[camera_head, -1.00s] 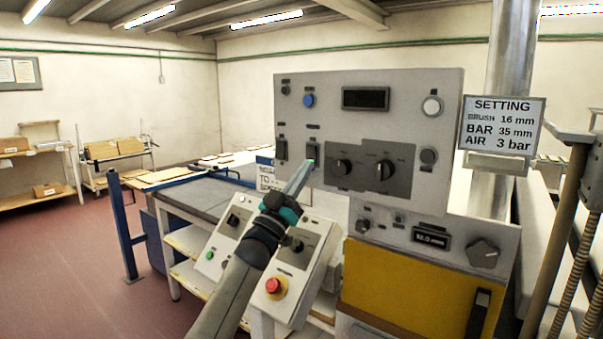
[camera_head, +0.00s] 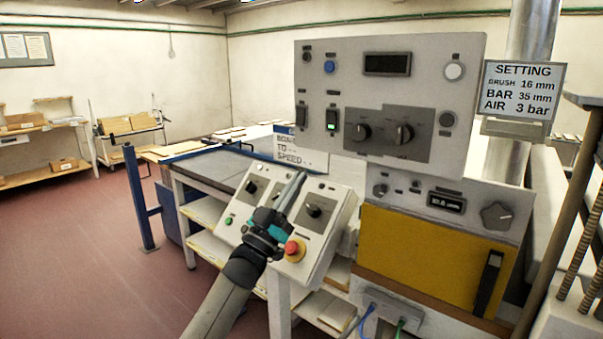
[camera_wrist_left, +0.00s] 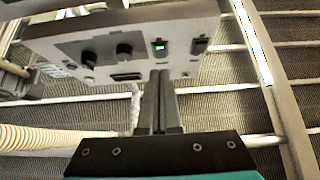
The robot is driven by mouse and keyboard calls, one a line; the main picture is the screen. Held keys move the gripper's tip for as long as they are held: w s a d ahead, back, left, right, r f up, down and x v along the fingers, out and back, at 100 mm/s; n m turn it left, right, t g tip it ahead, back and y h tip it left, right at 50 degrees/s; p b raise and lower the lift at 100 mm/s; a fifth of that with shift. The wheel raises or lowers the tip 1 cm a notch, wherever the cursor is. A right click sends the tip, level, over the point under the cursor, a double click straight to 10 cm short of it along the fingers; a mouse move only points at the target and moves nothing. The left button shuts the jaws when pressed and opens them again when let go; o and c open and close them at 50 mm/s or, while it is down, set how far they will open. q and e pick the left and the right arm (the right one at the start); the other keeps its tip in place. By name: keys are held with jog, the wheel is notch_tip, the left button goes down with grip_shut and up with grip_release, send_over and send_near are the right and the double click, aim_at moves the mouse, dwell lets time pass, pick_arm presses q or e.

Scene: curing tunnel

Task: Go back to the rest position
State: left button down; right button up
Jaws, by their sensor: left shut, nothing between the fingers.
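My left gripper (camera_head: 301,176) is shut and empty, its fingers together and pointing up. In the head view it appears in front of the lower sloped control box (camera_head: 328,222), below the upper grey panel (camera_head: 470,75). The rocker switch (camera_head: 332,122) on that panel glows green, and a second rocker (camera_head: 301,117) beside it is dark. In the left wrist view the shut fingers (camera_wrist_left: 160,78) point toward the panel (camera_wrist_left: 75,45), with the green-lit switch (camera_wrist_left: 159,46) beyond their tips and a visible gap between. My right gripper is not in view.
A red emergency button (camera_head: 295,249) on the sloped box shows close beside my left gripper. A yellow door (camera_head: 420,255) lies right of it, a setting sign (camera_head: 522,90) above. A blue post (camera_head: 138,195) stands left. The red floor at left is clear.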

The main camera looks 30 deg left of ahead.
pick_arm(q)
jog(key=shift+s, duration=0.1)
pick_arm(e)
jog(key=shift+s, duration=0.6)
pick_arm(q)
jog(key=shift+f, duration=0.1)
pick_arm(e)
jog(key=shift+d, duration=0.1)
